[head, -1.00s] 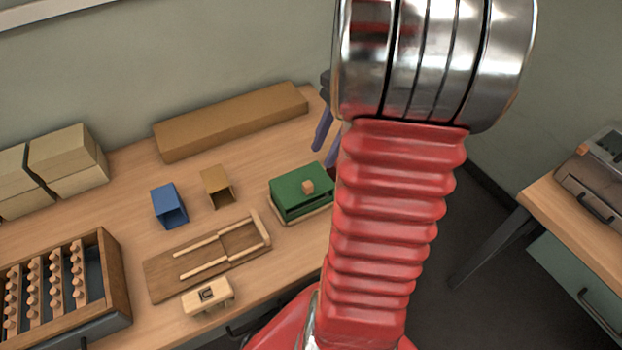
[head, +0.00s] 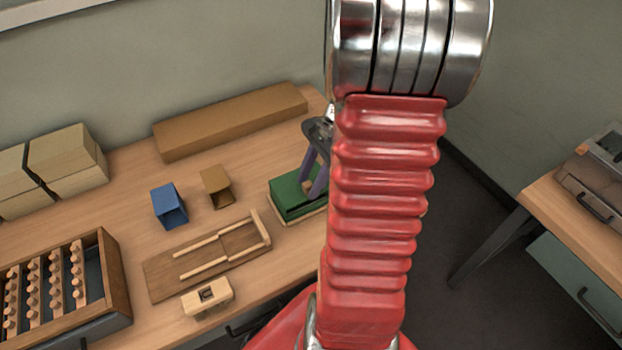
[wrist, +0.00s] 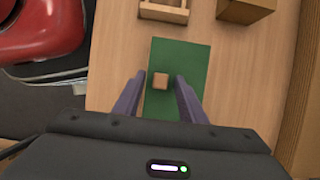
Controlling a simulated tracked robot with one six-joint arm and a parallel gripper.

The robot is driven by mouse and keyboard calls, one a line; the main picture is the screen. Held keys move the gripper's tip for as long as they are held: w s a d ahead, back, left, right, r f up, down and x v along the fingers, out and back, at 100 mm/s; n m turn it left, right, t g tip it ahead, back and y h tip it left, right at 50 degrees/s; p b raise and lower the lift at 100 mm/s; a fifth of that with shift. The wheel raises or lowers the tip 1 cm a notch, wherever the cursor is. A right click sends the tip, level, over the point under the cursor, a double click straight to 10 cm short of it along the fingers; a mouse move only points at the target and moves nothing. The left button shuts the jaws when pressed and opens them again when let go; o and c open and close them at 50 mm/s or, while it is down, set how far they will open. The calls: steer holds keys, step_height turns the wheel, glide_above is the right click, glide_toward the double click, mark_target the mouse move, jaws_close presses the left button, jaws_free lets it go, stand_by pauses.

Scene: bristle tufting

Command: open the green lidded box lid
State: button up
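The green lidded box (head: 291,197) stands on the workbench near its right end, partly hidden by my arm in the head view. In the wrist view its flat green lid (wrist: 183,58) faces me, with a small wooden knob (wrist: 160,81) on top. The lid looks closed. My gripper (head: 314,188) is over the box, pointing down. In the wrist view my gripper (wrist: 156,80) is open, with one purple finger on each side of the knob and gaps between. I cannot tell how high the fingertips are above the lid.
A blue open box (head: 169,206) and a brown open box (head: 217,188) stand left of the green box. A wooden jig board (head: 208,262) lies in front. A long cardboard box (head: 231,122) lies along the wall. A peg rack (head: 117,290) is at the left.

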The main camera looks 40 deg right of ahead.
steer(key=shift+c, duration=0.2)
jaws_close()
stand_by(0.3)
steer(key=shift+d, duration=0.1)
